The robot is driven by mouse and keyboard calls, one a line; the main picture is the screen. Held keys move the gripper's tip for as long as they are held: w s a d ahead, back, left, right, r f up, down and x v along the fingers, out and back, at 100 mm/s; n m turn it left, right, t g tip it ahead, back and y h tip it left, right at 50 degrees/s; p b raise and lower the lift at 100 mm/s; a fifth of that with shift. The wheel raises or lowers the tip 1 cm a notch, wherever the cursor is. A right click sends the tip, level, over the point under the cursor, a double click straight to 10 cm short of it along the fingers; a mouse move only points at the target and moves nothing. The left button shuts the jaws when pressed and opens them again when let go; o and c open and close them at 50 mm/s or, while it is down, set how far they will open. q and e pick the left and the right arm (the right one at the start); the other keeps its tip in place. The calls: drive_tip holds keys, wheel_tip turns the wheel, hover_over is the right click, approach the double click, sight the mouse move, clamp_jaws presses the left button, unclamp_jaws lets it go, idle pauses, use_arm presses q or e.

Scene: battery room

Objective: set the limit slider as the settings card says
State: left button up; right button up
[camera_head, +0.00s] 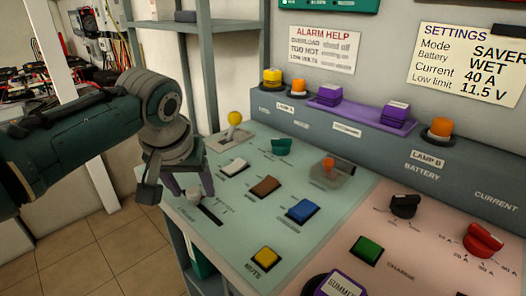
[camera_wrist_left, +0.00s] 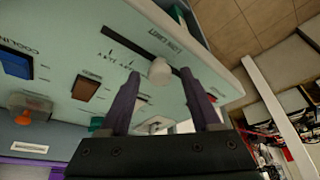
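The settings card (camera_head: 470,65) on the wall reads Mode SAVER, Battery WET, Current 40 A, Low limit 11.5 V. The limit slider is a dark slot (camera_head: 210,215) at the near left of the pale green panel, with a pale knob (camera_head: 193,195) near its far end in the head view. In the left wrist view the white knob (camera_wrist_left: 160,71) stands at the slot (camera_wrist_left: 122,42). My left gripper (camera_head: 187,188) is open, its purple fingers (camera_wrist_left: 160,80) either side of the knob with gaps visible. Contact is not visible. The scale marks are too small to read. My right gripper is out of view.
Close by are a white rocker (camera_head: 234,166), a brown rocker (camera_head: 265,187), a blue button (camera_head: 302,211) and a yellow button (camera_head: 265,257). A yellow-knobbed lever (camera_head: 235,118) stands behind. A grey shelf post (camera_head: 188,85) rises beyond the gripper. Open floor (camera_head: 75,260) lies left.

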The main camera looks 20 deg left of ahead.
use_arm(q)
clamp_jaws()
idle(1.2)
